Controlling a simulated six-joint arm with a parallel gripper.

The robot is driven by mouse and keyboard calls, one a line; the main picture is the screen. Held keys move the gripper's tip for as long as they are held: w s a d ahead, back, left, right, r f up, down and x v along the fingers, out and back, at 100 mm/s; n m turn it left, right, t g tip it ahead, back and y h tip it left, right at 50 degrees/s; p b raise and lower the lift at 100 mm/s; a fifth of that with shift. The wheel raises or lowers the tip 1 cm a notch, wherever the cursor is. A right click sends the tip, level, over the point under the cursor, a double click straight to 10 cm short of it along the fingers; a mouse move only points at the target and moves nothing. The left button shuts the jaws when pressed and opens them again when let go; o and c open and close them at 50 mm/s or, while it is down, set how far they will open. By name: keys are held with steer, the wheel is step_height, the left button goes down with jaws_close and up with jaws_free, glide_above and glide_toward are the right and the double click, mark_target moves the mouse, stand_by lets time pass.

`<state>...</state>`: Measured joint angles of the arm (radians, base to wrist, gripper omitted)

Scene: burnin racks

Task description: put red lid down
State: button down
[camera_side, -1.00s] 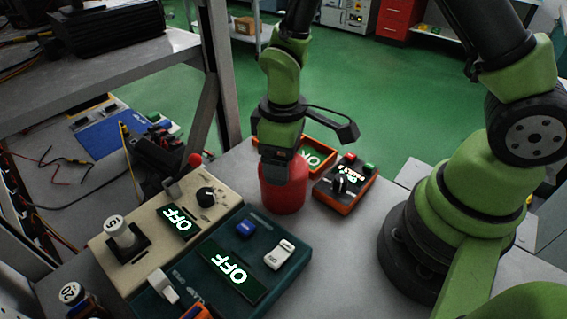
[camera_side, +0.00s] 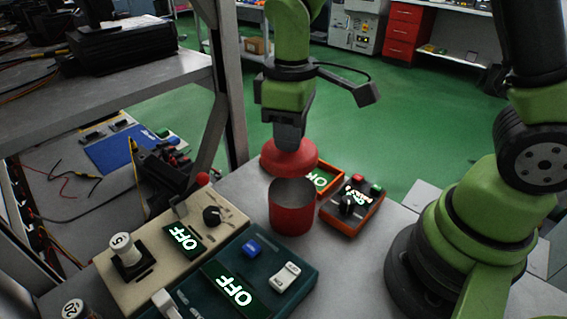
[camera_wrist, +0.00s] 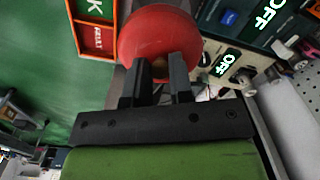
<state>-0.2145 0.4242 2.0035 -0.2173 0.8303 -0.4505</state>
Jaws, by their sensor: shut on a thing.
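The red lid (camera_side: 289,157) is a round disc held by my gripper (camera_side: 289,140), a little above and slightly behind the open rim of the red canister (camera_side: 292,210). The canister stands upright on the grey bench and its grey inside shows. In the wrist view the red lid (camera_wrist: 158,32) fills the space in front of my gripper (camera_wrist: 158,75). The two dark fingers are shut on a small part at the lid's middle, mostly hidden between them. The canister is hidden behind the lid in the wrist view.
An orange-framed OK display (camera_side: 322,180) and a dark box with red and green buttons (camera_side: 352,208) stand right of the canister. A beige OFF box (camera_side: 160,228) and a dark green OFF box (camera_side: 245,275) stand left and in front. Little bench is clear.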

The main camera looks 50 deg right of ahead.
mark_target(252, 192)
steer(key=w+f+n, duration=0.4)
steer(key=w+f, duration=0.2)
steer(key=w, duration=0.4)
step_height(252, 192, down, 10)
steer(key=shift+w+r, duration=0.1)
steer(key=c, duration=1)
jaws_free()
